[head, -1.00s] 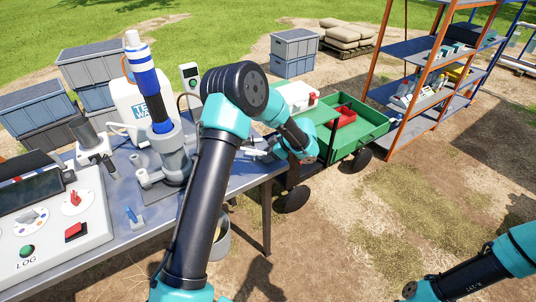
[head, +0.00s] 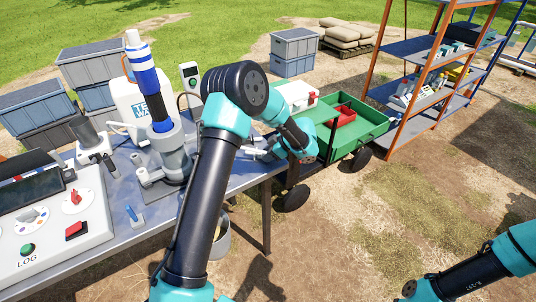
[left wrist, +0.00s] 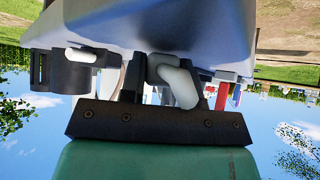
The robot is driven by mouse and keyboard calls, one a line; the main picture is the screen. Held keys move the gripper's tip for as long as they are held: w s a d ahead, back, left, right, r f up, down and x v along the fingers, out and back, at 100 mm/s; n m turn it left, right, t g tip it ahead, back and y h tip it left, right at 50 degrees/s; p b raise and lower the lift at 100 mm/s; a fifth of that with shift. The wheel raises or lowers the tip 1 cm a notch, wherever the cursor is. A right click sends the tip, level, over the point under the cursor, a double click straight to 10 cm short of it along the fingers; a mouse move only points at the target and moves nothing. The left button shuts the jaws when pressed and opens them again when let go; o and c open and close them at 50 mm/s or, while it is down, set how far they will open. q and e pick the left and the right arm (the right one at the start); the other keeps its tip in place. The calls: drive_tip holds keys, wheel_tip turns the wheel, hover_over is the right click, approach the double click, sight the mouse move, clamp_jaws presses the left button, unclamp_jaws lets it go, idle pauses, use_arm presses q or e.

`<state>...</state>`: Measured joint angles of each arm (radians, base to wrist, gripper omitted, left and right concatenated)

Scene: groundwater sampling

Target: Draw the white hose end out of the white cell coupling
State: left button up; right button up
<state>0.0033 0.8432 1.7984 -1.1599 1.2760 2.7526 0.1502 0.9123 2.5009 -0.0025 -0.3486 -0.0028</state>
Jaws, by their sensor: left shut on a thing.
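My left gripper (head: 264,150) is at the right end of the table, partly hidden behind my own arm in the head view. In the left wrist view its dark jaws (left wrist: 172,88) are shut on a bent white hose end (left wrist: 177,82). A small white piece by the gripper shows in the head view (head: 252,151). A dark cylindrical fitting (left wrist: 72,74) with a white piece across it is left of the jaws in the wrist view. I cannot tell the white cell coupling apart, nor whether the hose end is still in it. My right gripper is not in view.
The table (head: 240,178) holds a control box (head: 55,235), a grey stand with a blue-and-white tube (head: 148,85), and a white container (head: 125,100). A green cart (head: 362,135) stands beyond the table's right end. A bucket (head: 222,240) stands below the front edge.

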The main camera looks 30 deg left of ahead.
use_arm(q)
drive_tip(key=o, duration=0.9)
drive_tip(key=shift+s+f, duration=0.25)
drive_tip(key=shift+f, duration=0.6)
drive_tip(key=a+r+v, duration=0.1)
drive_tip(key=v, duration=1.7)
drive_tip(key=shift+w+d+r, duration=0.15)
drive_tip(key=shift+w+r, duration=0.05)
drive_tip(key=shift+w, duration=0.25)
